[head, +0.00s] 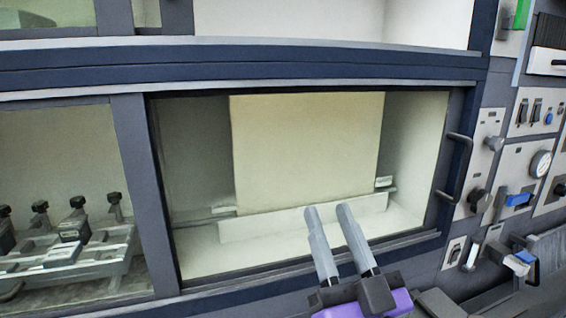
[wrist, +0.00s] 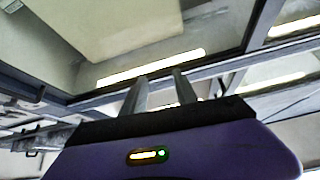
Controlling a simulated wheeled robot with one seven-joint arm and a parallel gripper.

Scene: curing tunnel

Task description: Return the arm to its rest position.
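My gripper (head: 327,210) is at the lower middle of the head view, in front of the tunnel window (head: 410,150). Its two grey fingers point up toward the window's lower edge and stand apart with a narrow gap and nothing between them. In the wrist view the fingers (wrist: 158,82) also stand apart and empty, near the frame of the window. Whether the fingertips touch the frame or the glass cannot be told. A pale panel (head: 307,145) stands upright behind the window.
A dark vertical handle (head: 457,165) is right of the window. A control panel with switches, a gauge (head: 541,163) and blue-handled valves (head: 518,199) fills the right side. At left, a grey rack (head: 70,262) with black knobs sits behind another window.

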